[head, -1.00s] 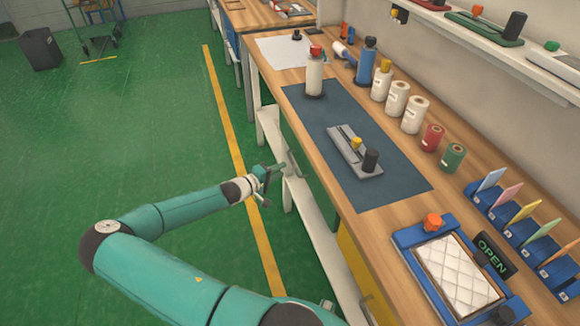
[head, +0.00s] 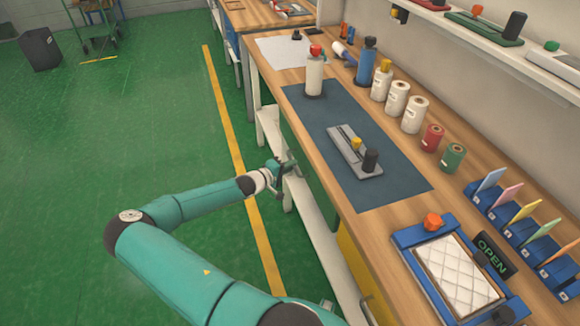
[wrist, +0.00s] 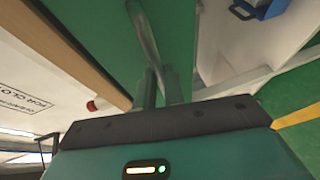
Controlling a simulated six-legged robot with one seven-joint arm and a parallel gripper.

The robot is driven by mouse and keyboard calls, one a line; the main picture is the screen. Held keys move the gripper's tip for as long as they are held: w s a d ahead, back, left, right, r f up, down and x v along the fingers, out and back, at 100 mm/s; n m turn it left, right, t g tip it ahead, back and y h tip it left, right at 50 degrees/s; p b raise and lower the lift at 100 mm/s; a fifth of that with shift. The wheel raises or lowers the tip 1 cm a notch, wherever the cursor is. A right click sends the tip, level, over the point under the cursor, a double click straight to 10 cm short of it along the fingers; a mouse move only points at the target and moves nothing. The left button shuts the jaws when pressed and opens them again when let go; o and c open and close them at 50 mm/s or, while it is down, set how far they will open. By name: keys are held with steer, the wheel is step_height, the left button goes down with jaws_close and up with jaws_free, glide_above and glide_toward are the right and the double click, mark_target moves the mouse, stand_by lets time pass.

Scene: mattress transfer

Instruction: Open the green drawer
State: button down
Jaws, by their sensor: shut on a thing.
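The green drawer (wrist: 180,25) fills the upper middle of the wrist view as a flat green front under the wooden bench edge. Its grey metal bar handle (wrist: 143,35) runs down toward my fingers. My gripper (wrist: 158,88) is shut on the handle. In the head view my gripper (head: 284,168) is low beside the front side of the workbench. The drawer front cannot be made out there, under the bench top.
The wooden workbench (head: 262,70) carries a dark mat (head: 390,192), bottles and rolls. A pale lower shelf (head: 312,225) runs below its top. A yellow panel (head: 352,262) is nearer me.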

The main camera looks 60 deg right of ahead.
steer(key=w+a, duration=1.7)
steer(key=shift+w+a, duration=0.15)
steer(key=c, duration=1.5)
jaws_free()
steer(key=v, duration=1.3)
steer(key=shift+w+a, duration=0.15)
steer(key=shift+a, duration=0.2)
steer(key=shift+r, duration=0.1)
